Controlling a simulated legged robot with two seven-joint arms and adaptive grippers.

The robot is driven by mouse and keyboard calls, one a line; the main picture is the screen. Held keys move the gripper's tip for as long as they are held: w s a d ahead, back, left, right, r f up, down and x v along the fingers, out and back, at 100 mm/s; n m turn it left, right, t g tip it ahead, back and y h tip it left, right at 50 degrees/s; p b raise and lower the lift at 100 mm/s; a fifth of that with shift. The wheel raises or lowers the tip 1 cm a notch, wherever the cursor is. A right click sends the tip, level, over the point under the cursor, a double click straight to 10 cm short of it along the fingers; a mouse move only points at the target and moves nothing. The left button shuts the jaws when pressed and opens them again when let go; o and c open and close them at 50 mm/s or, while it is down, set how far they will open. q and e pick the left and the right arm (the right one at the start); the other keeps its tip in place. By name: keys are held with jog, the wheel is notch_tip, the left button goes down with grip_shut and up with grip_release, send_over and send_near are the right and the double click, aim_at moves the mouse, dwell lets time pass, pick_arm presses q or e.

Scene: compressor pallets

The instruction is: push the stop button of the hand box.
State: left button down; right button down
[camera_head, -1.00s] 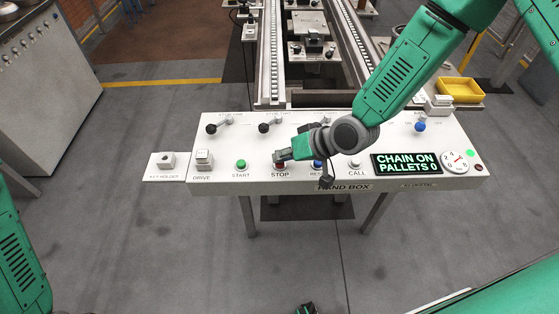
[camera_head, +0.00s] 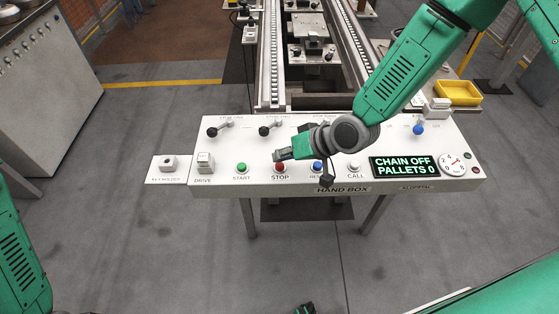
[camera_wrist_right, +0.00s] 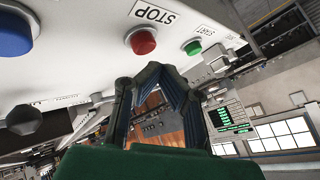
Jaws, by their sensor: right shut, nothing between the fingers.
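The hand box (camera_head: 220,178) is a white sloped console with a row of buttons along its front. The red stop button (camera_head: 280,167) sits above the STOP label; it also shows in the right wrist view (camera_wrist_right: 143,41). My right gripper (camera_head: 281,155) is shut and empty, just behind and above the stop button in the head view. In the right wrist view its fingertips (camera_wrist_right: 158,72) meet below the red button, with a visible gap to it. The display (camera_head: 405,166) reads CHAIN OFF, PALLETS 0. My left arm shows at the left edge; its gripper is not clearly visible.
The green start button (camera_head: 241,168) is left of stop, and the blue button (camera_head: 317,167) and white call button (camera_head: 354,166) are right. Black-knobbed levers (camera_head: 212,132) stand behind. A key holder (camera_head: 168,163) is at the left end. Floor in front is open.

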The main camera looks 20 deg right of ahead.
aim_at(281, 167)
notch_tip(281, 167, up, 5)
jog(key=p, duration=0.4)
dwell(0.3)
dwell(0.6)
jog(key=shift+s+f, duration=0.2)
jog(key=shift+f, duration=0.15)
jog(key=s+d+f+g+h+b, duration=0.1)
jog(key=s+d+f+g+b, duration=0.1)
jog(key=s+f, duration=0.45)
jog(key=s+d+f+g+h+b, duration=0.1)
jog(key=s+d+f+h+b, duration=0.15)
jog(key=s+f, duration=0.4)
jog(key=s+d+f+g+h+b, duration=0.1)
jog(key=s+d+f+b, duration=0.1)
jog(key=s+d, duration=0.2)
jog(key=s+d+f+g+h+b, duration=0.1)
jog(key=s+d, duration=0.4)
jog(key=s, duration=0.5)
notch_tip(281, 167, down, 3)
jog(key=shift+s+r+h+b, duration=0.25)
jog(key=shift+h+b, duration=0.15)
jog(key=shift+h, duration=0.35)
jog(key=shift+d, duration=0.1)
